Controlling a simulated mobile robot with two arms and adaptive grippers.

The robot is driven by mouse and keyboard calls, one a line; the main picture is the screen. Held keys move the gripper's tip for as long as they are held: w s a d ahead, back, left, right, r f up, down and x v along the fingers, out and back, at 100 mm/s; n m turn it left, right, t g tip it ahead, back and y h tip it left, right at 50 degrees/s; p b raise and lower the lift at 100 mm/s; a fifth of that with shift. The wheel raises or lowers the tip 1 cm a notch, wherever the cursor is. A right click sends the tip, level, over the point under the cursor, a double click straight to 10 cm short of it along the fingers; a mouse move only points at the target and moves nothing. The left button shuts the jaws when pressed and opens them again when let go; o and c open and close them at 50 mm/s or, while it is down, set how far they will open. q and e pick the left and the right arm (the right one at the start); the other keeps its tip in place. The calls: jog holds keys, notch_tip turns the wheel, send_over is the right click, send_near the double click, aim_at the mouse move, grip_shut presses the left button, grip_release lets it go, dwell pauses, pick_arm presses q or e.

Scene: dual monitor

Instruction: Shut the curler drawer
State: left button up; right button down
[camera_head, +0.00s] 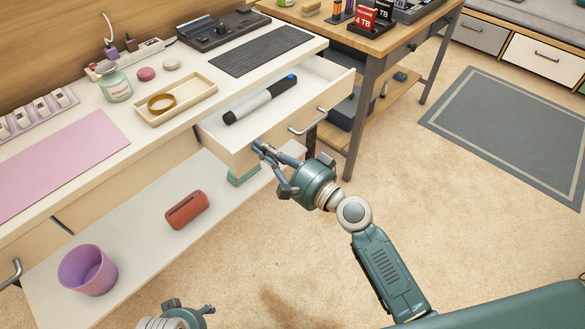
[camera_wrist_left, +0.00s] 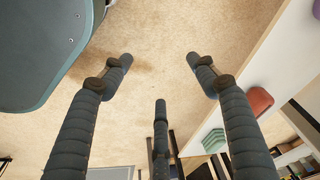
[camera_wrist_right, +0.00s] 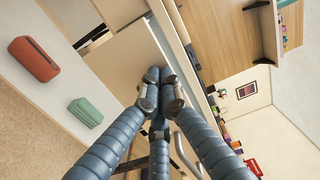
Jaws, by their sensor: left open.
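The curler drawer (camera_head: 335,99) is pulled out from under the white desk, with a black and white curler (camera_head: 262,98) lying inside. Its front has a silver bar handle (camera_head: 306,128), which also shows in the right wrist view (camera_wrist_right: 184,155). My right gripper (camera_head: 258,148) has its fingertips together at the left part of the drawer front, left of the handle. They look close to or against the panel; contact is unclear. The fingers also meet in the right wrist view (camera_wrist_right: 157,76). My left gripper (camera_wrist_left: 160,62) is open and empty above the floor, low in the head view (camera_head: 188,306).
A lower shelf holds a red speaker (camera_head: 187,209), a purple bin (camera_head: 87,270) and a green item (camera_head: 244,175). A wooden table (camera_head: 400,35) stands right of the desk. The floor in front, with a grey rug (camera_head: 515,135), is clear.

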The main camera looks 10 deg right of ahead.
jog(key=b+x, duration=0.1)
jog(key=x, duration=0.6)
jog(key=shift+w+a, duration=0.2)
jog(key=b, duration=0.2)
send_over(228, 138)
jog(key=s, duration=0.1)
jog(key=shift+d+f, duration=0.1)
jog(key=shift+d, duration=0.15)
jog(key=shift+w+a+b, duration=0.2)
jog(key=shift+w+b, duration=0.1)
jog(key=shift+w, duration=0.1)
pick_arm(q)
jog(key=w+v, duration=0.1)
jog(key=v, duration=0.9)
jog(key=shift+w+r+t, duration=0.15)
jog(key=shift+r+t, duration=0.25)
jog(key=shift+r, duration=0.05)
pick_arm(e)
jog(key=shift+r, duration=0.3)
jog(key=shift+r, duration=0.15)
